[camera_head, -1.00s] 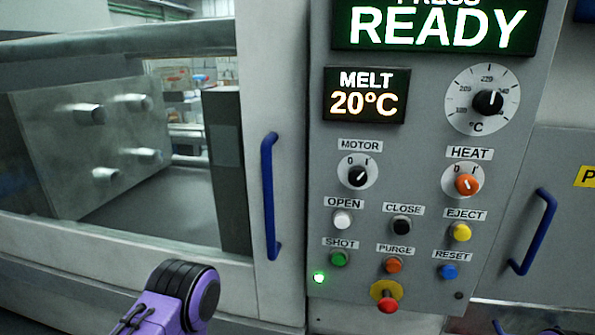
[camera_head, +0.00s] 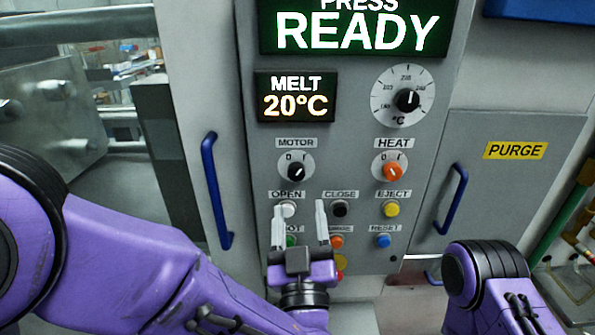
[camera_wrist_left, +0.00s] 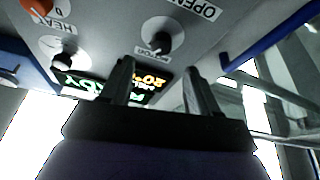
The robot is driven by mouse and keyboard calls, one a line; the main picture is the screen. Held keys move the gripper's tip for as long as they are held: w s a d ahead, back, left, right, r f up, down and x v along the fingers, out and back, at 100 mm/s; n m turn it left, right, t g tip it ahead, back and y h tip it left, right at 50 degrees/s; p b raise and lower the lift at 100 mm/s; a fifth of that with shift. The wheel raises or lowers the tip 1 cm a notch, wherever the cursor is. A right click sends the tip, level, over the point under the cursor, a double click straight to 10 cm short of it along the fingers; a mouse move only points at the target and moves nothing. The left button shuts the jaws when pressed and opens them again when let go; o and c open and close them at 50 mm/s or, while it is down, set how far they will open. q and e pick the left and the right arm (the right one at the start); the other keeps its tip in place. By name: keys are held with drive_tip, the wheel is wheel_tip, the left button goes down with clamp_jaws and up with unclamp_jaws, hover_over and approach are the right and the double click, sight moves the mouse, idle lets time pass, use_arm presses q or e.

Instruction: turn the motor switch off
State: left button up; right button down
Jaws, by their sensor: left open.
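The motor switch (camera_head: 295,171) is a black round knob on a pale dial under the MOTOR label, on the grey control panel. Its white mark seems to point up and right, toward the I. It also shows in the left wrist view (camera_wrist_left: 162,37), beyond my fingers. My left gripper (camera_head: 299,207) is open and empty, its two pale fingers pointing up just below the knob in the head view, apart from it. The fingers also show in the left wrist view (camera_wrist_left: 158,68). They partly cover the SHOT button and its label. My right gripper is not in view.
The orange HEAT knob (camera_head: 393,172) is right of the motor switch. The OPEN button (camera_head: 287,208), CLOSE button (camera_head: 339,208) and EJECT button (camera_head: 391,208) sit below. Blue handles stand left (camera_head: 215,190) and right (camera_head: 452,198) of the panel.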

sight(296, 176)
use_arm(q)
drive_tip(key=p+x, duration=0.3)
drive_tip(key=x, duration=0.4)
drive_tip(key=shift+a+r, duration=0.1)
drive_tip(key=shift+r, duration=0.05)
drive_tip(key=shift+w, duration=0.4)
drive_tip(key=c, duration=1)
drive_tip(key=shift+c, duration=0.2)
